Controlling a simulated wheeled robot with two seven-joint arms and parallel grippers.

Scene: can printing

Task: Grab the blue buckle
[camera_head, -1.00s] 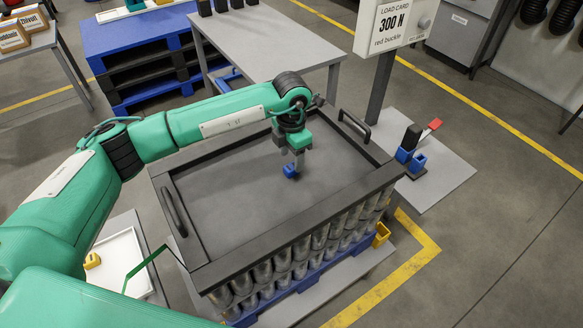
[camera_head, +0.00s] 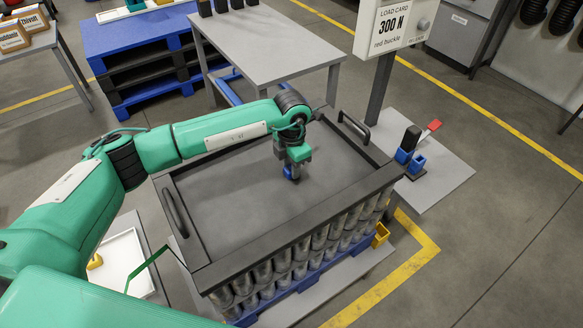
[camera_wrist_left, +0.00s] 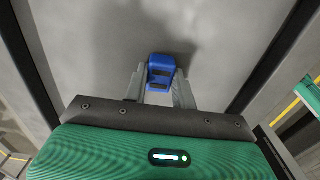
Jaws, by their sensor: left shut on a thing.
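The blue buckle (camera_head: 290,174) is over the grey top tray (camera_head: 230,215) that covers the stacked cans. My left gripper (camera_head: 293,168) points down at it and is shut on it. In the left wrist view the blue buckle (camera_wrist_left: 161,70) sits between the two grey fingers of the gripper (camera_wrist_left: 160,86). The fingers hide part of its sides. I cannot tell whether the buckle still touches the tray. My right gripper is not in view.
The tray has a raised dark rim and handles. A load card sign (camera_head: 391,27) reads 300 N, red buckle. A yellow piece lies in a white tray (camera_head: 124,262) at left. A grey table (camera_head: 270,42) stands behind.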

